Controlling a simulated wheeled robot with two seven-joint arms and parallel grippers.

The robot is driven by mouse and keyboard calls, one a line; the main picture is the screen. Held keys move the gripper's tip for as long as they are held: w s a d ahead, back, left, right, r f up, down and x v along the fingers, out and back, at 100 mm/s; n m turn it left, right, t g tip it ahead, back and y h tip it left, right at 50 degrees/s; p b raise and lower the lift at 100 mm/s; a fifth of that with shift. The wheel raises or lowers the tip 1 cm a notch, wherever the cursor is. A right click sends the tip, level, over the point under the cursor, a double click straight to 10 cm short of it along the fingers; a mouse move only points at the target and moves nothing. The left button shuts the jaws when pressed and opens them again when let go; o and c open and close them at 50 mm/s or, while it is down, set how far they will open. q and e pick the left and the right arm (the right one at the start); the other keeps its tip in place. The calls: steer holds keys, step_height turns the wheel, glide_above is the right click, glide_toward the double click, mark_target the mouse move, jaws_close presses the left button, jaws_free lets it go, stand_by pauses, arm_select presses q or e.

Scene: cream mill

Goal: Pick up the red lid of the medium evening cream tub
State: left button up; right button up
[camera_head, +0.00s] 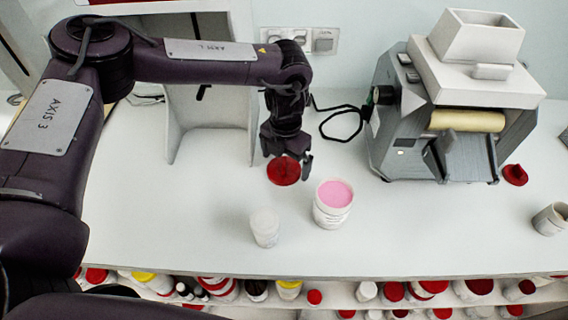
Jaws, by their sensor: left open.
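A round red lid (284,173) lies on the white worktop below my left gripper (287,159). The gripper points down over the lid's far edge, its fingers apart and nothing seen held between them. I cannot tell whether a finger touches the lid. An open white tub (333,218) filled with pink cream stands to the right and nearer; its label is too small to read. Another, darker red lid (515,175) lies at the right beside the mill. I cannot tell from markings which lid belongs to which tub. My right gripper is out of view.
A translucent white cup (265,228) stands left of the tub. The grey mill (420,120) with a white hopper stands at the back right, a black cable beside it. A small beaker (551,218) is at the right edge. Shelves of bottles run below the front edge.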

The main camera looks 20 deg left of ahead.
arm_select(q)
steer(key=shift+f, duration=0.55)
steer(key=c, duration=0.9)
